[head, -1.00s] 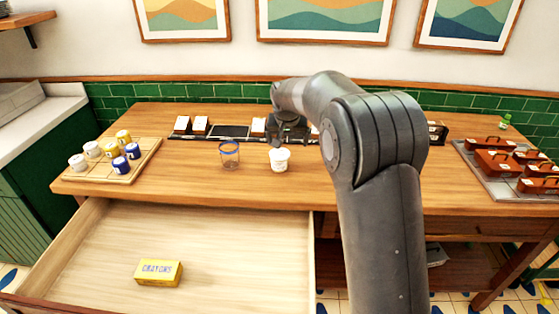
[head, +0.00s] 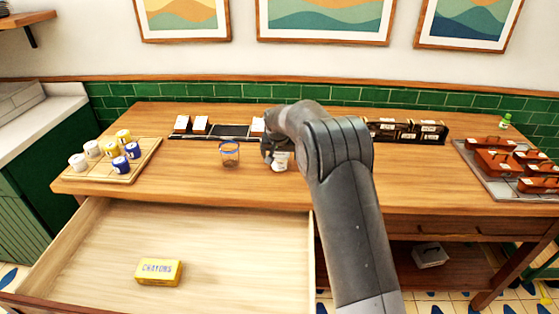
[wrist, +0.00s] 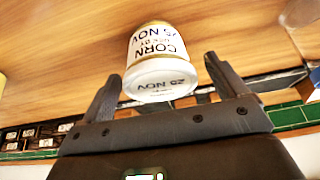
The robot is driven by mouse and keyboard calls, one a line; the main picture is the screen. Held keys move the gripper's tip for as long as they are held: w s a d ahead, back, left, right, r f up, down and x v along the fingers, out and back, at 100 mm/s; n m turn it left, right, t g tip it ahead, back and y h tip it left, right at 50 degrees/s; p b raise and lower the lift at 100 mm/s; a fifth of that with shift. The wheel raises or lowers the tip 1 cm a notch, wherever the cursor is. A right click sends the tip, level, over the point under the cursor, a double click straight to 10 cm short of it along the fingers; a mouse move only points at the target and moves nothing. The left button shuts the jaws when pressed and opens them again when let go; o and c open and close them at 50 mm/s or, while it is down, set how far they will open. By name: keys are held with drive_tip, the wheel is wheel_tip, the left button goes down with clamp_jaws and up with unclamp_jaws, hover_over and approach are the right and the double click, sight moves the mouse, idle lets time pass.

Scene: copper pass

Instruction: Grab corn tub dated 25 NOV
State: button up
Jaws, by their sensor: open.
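The white corn tub (wrist: 158,62) shows in the wrist view with its label reading CORN and 25 NOV; its lid also reads 25 NOV. It stands on the wooden table (head: 400,175), partly covered by my gripper in the head view, where it also shows (head: 280,163). My gripper (wrist: 160,78) is open, its two fingers spread with the tub's lid end between or just beyond their tips. I cannot tell whether the fingers touch it.
Dark card racks (head: 408,131) line the table's back. A board with small jars (head: 88,175) is at left, a tray (head: 498,189) at right.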

drive_tip(key=shift+x, duration=1.1)
drive_tip(key=c, duration=1.1)
drive_tip(key=shift+r, duration=0.1)
